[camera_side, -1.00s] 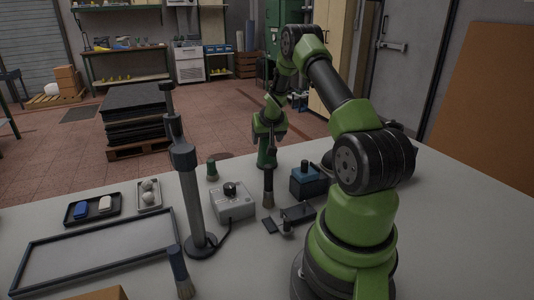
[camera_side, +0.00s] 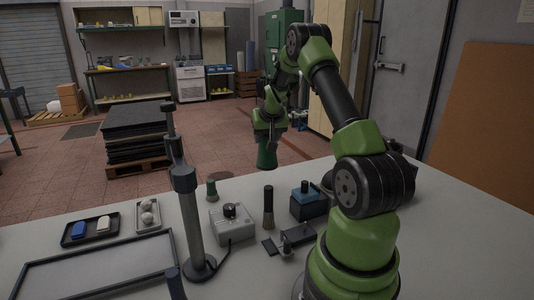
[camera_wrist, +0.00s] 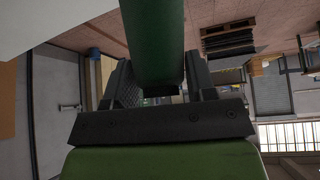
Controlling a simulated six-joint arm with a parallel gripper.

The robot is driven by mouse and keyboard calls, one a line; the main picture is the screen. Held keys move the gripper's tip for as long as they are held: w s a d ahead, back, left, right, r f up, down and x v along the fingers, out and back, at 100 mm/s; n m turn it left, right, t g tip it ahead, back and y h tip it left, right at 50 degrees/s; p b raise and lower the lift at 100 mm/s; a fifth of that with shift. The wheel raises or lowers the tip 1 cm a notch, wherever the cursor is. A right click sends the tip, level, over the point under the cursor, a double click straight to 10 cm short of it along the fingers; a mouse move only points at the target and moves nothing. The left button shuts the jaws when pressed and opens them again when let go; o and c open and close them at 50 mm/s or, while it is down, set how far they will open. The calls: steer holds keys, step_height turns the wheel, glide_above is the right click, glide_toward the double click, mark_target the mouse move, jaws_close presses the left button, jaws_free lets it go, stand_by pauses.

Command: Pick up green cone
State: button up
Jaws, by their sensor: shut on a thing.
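The green cone (camera_side: 266,153) hangs below my gripper (camera_side: 268,135) in the side view, clear above the table. My gripper is shut on it. In the wrist view the dark green cone (camera_wrist: 155,40) fills the top middle, held between the two dark fingers of my gripper (camera_wrist: 158,84). The cone's far end runs out of the wrist frame at the top. A smaller green, cone-like piece (camera_side: 211,190) with a pale base stands on the table behind the grey box.
A dark-handled brush (camera_side: 268,205) stands upright below the cone. A blue-topped box (camera_side: 308,204), a grey box with a black knob (camera_side: 232,224) and a tall grey post (camera_side: 194,225) stand nearby. A small tray (camera_side: 90,231) and a black frame (camera_side: 172,250) lie left.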

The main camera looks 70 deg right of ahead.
step_height(320, 180, up, 21)
